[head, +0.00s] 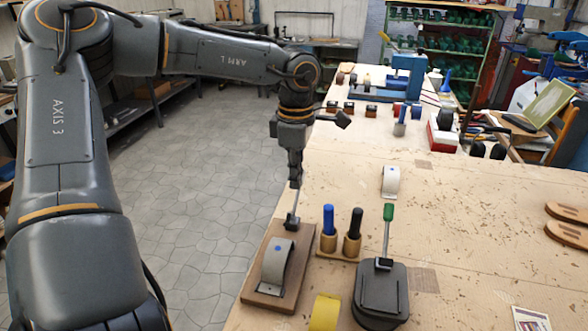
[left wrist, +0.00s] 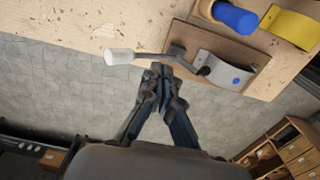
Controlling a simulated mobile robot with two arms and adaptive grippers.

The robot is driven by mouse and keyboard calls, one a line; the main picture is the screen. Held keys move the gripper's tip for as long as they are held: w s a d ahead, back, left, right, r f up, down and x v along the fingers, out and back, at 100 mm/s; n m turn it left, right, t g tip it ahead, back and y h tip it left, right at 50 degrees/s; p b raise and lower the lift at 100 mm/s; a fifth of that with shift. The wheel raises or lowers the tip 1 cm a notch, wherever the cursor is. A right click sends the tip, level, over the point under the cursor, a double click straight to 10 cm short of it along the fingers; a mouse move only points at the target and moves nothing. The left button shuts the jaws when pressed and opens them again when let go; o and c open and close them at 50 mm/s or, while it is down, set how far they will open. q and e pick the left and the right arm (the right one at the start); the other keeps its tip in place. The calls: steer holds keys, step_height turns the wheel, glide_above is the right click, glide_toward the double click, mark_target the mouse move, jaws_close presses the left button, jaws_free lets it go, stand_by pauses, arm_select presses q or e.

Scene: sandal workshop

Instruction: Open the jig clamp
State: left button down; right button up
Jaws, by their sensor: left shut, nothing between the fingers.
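The jig is a brown wooden board (head: 258,292) at the table's left edge, with a curved grey strap piece (head: 273,262) with a blue dot on it. The jig clamp's grey lever (head: 291,221) rises at the board's far end. In the left wrist view the clamp lever (left wrist: 150,56) ends in a white grip (left wrist: 118,57) that sticks out past the board's edge. My left gripper (head: 295,184) points down, shut and empty, just above the lever. In the left wrist view its fingertips (left wrist: 161,74) appear beside the lever; I cannot tell whether they touch it. My right gripper is not in view.
A holder with blue (head: 328,220) and black (head: 355,223) handled tools stands right of the board. Open floor lies left of the table.

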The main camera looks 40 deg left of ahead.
mark_target(295, 206)
arm_select(q)
step_height(295, 206, up, 6)
steer(key=s+p, duration=0.1)
steer(key=p, duration=0.2)
steer(key=shift+d, duration=0.25)
stand_by(0.3)
